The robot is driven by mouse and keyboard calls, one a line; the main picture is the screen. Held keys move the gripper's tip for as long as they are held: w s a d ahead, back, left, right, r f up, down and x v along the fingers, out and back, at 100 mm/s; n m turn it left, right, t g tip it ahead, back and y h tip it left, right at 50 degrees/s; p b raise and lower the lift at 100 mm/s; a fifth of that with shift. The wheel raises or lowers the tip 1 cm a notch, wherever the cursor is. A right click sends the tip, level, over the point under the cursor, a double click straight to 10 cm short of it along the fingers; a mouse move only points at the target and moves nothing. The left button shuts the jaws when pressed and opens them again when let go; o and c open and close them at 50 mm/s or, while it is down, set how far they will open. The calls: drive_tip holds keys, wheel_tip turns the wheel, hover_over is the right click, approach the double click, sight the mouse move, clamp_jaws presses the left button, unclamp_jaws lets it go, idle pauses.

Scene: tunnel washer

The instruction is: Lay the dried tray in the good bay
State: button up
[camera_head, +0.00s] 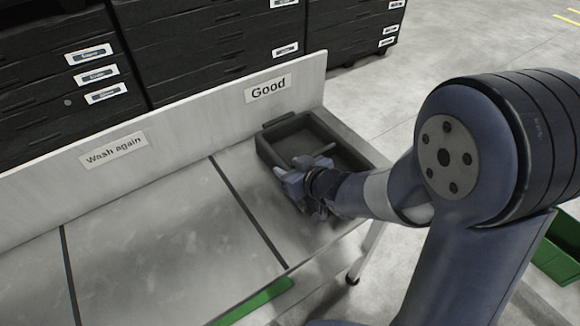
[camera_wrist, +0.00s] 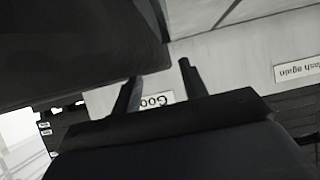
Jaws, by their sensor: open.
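A dark grey, empty, open tray (camera_head: 298,142) sits at the far end of the good bay (camera_head: 293,232), under the "Good" label (camera_head: 268,88). It looks flat on the surface. My gripper (camera_head: 308,168) is at the tray's near-left rim with its fingers apart. In the wrist view, the two dark fingers (camera_wrist: 160,85) stand apart with a gap between them. The dark tray (camera_wrist: 75,45) fills the upper left, beside the left finger. Whether the fingers touch the rim cannot be told; the arm hides the tray's near corner.
A dark divider strip (camera_head: 250,212) separates the good bay from the bare "Wash again" bay (camera_head: 150,235). A pale upright board (camera_head: 190,120) backs the table. A green bin (camera_head: 558,245) is at the right.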

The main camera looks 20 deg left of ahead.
drive_tip(key=p+v, duration=0.2)
drive_tip(key=v, duration=0.8)
drive_tip(key=shift+d+r+p, duration=0.2)
drive_tip(key=shift+p, duration=0.15)
drive_tip(key=shift+s+d+r, duration=0.15)
drive_tip(key=shift+s+d, duration=0.3)
drive_tip(key=shift+s, duration=0.05)
drive_tip(key=shift+a, duration=0.1)
drive_tip(key=b+x, duration=0.3)
drive_tip(key=x, duration=0.9)
drive_tip(key=shift+r+p, duration=0.85)
drive_tip(key=shift+r, duration=1.1)
